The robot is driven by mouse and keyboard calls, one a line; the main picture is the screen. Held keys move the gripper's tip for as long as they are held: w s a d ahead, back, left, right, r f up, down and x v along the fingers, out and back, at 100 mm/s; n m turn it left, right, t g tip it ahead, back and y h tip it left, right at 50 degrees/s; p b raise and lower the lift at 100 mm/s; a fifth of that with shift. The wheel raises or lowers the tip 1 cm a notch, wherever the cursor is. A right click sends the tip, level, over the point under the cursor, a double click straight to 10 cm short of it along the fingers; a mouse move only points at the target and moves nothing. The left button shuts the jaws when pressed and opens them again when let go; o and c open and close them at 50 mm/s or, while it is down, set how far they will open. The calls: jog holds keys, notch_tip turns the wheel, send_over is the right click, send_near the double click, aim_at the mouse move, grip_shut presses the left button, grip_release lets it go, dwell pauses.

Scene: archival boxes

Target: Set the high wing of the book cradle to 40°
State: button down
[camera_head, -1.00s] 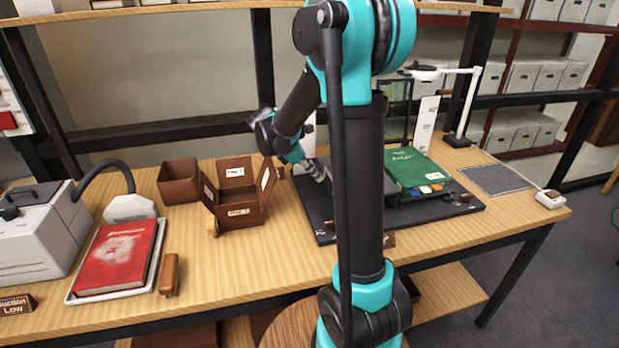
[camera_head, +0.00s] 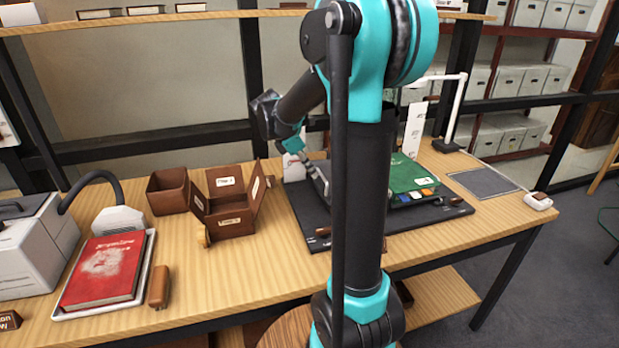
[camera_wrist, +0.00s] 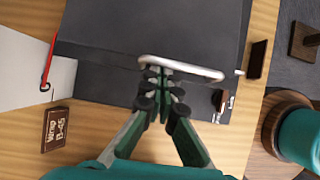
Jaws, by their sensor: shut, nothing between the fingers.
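The book cradle has a dark base board (camera_head: 312,222) on the table, partly hidden behind my arm in the head view. A green book (camera_head: 410,175) lies on its right side. A dark wing panel (camera_wrist: 150,30) with a pale bar handle (camera_wrist: 180,66) fills the upper middle of the wrist view. My gripper (camera_wrist: 163,82) is shut and empty, its fingertips at the bar; whether they touch it I cannot tell. In the head view my gripper (camera_head: 320,182) is low over the cradle's left side. A white marked plate (camera_head: 415,130) stands behind the book; the wing's angle is unreadable.
Open brown boxes (camera_head: 228,208) stand left of the cradle. A red book (camera_head: 103,270) lies in a white tray, with a grey machine (camera_head: 32,245) further left. A white lamp stand (camera_head: 455,110) and grey mat (camera_head: 483,182) are at right.

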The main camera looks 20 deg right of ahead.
jog(key=d+r+y, duration=0.4)
jog(key=d+r, duration=0.3)
jog(key=r, duration=0.4)
jog(key=shift+d+y, duration=0.35)
jog(key=shift+y, duration=0.05)
jog(key=a+r, duration=0.3)
jog(key=r, duration=0.6)
jog(key=shift+a, duration=0.2)
